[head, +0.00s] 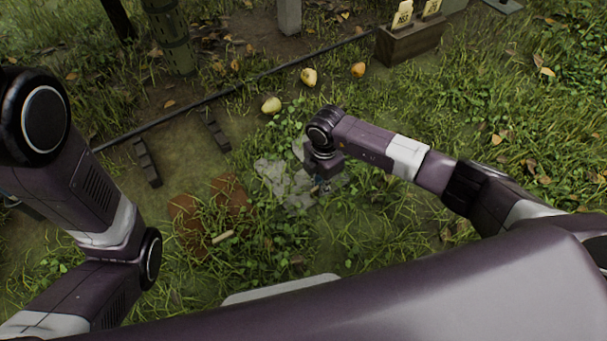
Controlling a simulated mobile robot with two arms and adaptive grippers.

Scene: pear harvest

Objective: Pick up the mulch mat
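A flat reddish-brown piece (184,212), which looks like the mulch mat, lies in the grass left of centre. Grass covers parts of it, and a similar brown patch (229,190) shows just to its right; I cannot tell if they are one piece. My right gripper (319,188) points down, low over a pale grey flat slab (272,172), to the right of the brown pieces and apart from them. Its fingers are small and dark, partly hidden by the wrist, and their opening is unclear. My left arm is at the left; its gripper is not in view.
Three yellow to orange fruits (309,77) lie near a dark hose (240,88). A wooden box (410,40) with labelled cards stands at the back. Two dark bars (146,162) lie left of the slab. A small tan piece (222,237) lies by the brown patches. Grass at right is open.

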